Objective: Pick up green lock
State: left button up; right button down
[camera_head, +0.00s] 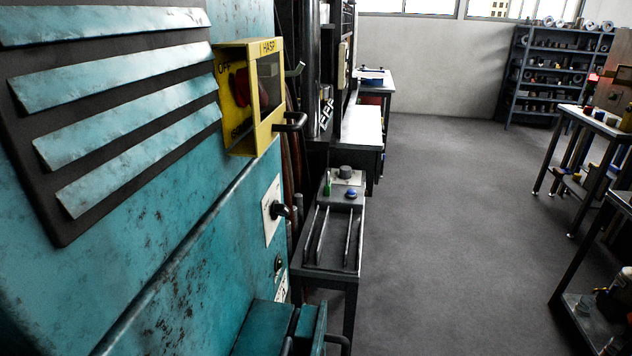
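A small green object (327,184) stands upright at the back left of the narrow dark bench, beside the teal machine. It is too small to tell for sure whether it is the green lock. A blue round piece (351,194) and a grey knob-like piece (346,172) are close to its right. Neither of my grippers is in view. No other green lock shows.
The teal machine (150,230) fills the left, with a yellow HASP box (237,140) jutting out. The narrow bench (325,275) has raised rails. Open floor (450,220) lies to its right. Worktables (590,122) stand at the right, shelves (560,50) at the back.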

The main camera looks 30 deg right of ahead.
aim_at(328, 184)
jog(key=k, duration=1)
jog(key=z, duration=1.8)
jog(key=i, duration=2.95)
jog(key=u, duration=3.05)
